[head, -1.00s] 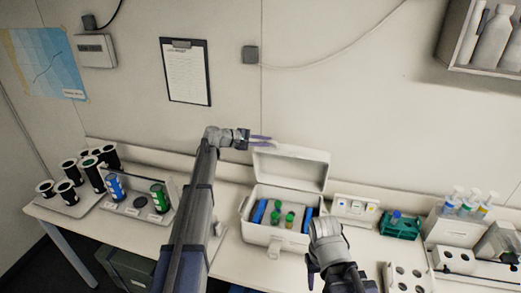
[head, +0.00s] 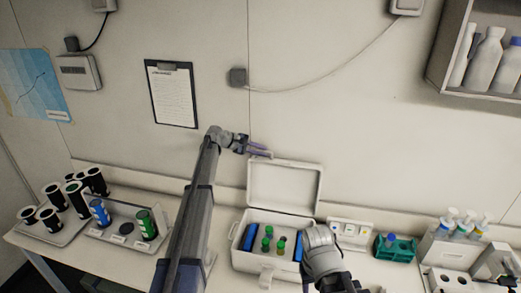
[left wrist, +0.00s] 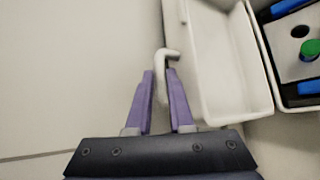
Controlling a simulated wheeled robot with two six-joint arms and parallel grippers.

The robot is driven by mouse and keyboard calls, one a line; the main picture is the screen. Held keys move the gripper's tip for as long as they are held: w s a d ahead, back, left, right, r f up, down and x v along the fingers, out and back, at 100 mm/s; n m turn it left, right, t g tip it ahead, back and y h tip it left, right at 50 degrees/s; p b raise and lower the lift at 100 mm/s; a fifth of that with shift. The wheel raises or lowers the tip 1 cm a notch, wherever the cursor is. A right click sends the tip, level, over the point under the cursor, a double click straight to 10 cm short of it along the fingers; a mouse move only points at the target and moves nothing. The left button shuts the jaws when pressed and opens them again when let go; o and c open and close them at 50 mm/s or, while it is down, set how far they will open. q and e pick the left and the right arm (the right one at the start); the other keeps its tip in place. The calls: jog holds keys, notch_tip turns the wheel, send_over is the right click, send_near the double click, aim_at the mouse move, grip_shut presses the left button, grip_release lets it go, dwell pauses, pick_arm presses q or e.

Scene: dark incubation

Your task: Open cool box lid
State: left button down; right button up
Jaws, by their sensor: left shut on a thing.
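The white cool box (head: 245,262) stands on the bench with its lid (head: 284,187) raised at the back, and its inside is exposed. Blue packs (head: 250,237) and green-capped vials (head: 268,231) sit inside. My left gripper (head: 260,150) is at the lid's upper left edge. In the left wrist view its purple fingers (left wrist: 161,90) are shut on a white hooked lid handle (left wrist: 168,54), beside the lid (left wrist: 215,75). My right gripper (head: 308,278) is low at the box's front right corner; its fingers are mostly hidden, so its opening is unclear.
Left of my left arm, a rack holds a blue and a green bottle (head: 147,225), beside a tray of black tubes (head: 78,198). Right of the box are a white block (head: 350,232), a teal rack (head: 395,248) and dispenser bottles (head: 467,226). The wall is close behind.

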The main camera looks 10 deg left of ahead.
pick_arm(q)
jog(key=shift+w+a+r+t, duration=0.1)
jog(key=shift+w+r+t, duration=0.05)
jog(key=shift+w, duration=0.25)
jog(key=shift+w+r+t, duration=0.1)
jog(key=shift+w+t, duration=0.05)
jog(key=shift+w, duration=0.25)
pick_arm(e)
jog(key=shift+r, duration=0.1)
pick_arm(q)
jog(key=c, duration=1.1)
grip_release()
jog(key=shift+o, duration=1.2)
jog(key=shift+w+f, duration=0.25)
jog(key=shift+w, duration=0.05)
jog(key=shift+s, duration=0.15)
pick_arm(e)
jog(key=shift+w+d, duration=0.1)
jog(key=shift+w, duration=0.2)
